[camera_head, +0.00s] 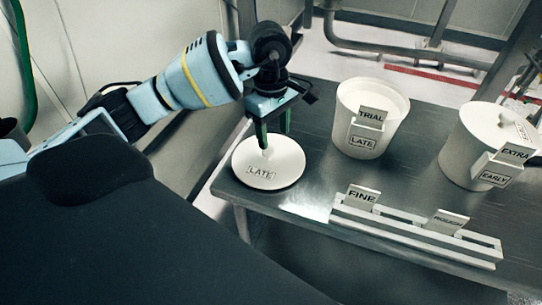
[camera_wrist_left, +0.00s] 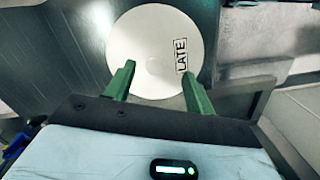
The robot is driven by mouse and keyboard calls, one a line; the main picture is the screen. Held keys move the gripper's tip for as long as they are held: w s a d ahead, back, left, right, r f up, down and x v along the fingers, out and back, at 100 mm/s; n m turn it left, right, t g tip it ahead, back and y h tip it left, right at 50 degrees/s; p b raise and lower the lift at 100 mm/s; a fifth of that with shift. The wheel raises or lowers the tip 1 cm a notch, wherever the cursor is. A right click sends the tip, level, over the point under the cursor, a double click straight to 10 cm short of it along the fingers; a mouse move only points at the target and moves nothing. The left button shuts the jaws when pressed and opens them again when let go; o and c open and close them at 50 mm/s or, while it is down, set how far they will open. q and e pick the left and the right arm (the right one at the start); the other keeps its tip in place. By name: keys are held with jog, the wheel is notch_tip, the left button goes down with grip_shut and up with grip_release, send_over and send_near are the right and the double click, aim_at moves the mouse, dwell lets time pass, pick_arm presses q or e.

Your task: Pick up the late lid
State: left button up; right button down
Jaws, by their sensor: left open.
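The late lid (camera_head: 270,176) is a round white disc marked LATE, lying flat near the left end of the dark metal table. It also shows in the left wrist view (camera_wrist_left: 146,30). A small knob (camera_head: 266,153) stands on it. My left gripper (camera_head: 273,138) points down over the lid with its green fingers apart. In the left wrist view its fingertips (camera_wrist_left: 157,72) lie on either side of the lid's lower middle, with nothing held between them. Whether the fingers touch the lid or knob cannot be told. My right gripper is not in view.
An open white bucket (camera_head: 348,108) labelled TRIAL and LATE stands right of the lid. A lidded bucket (camera_head: 466,152) labelled EXTRA and EARLY stands further right. A white rack (camera_head: 405,238) with tags FINE and ROUGH lies along the table's front edge. The table (camera_head: 310,190) is bare between them.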

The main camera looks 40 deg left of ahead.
aim_at(269, 156)
pick_arm(q)
jog(key=shift+w+a+r+y, duration=0.2)
jog(key=shift+a+r, duration=0.05)
jog(key=shift+a, duration=0.2)
jog(key=shift+w+a+r+y, duration=0.2)
jog(key=shift+a+r, duration=0.05)
jog(key=shift+a, duration=0.15)
jog(key=shift+s+f, duration=0.15)
jog(key=shift+f, duration=0.35)
jog(key=shift+a+f+p, duration=0.1)
jog(key=shift+f+p, duration=0.3)
jog(key=shift+f, duration=3)
jog(key=c, duration=1)
jog(key=shift+r, duration=0.15)
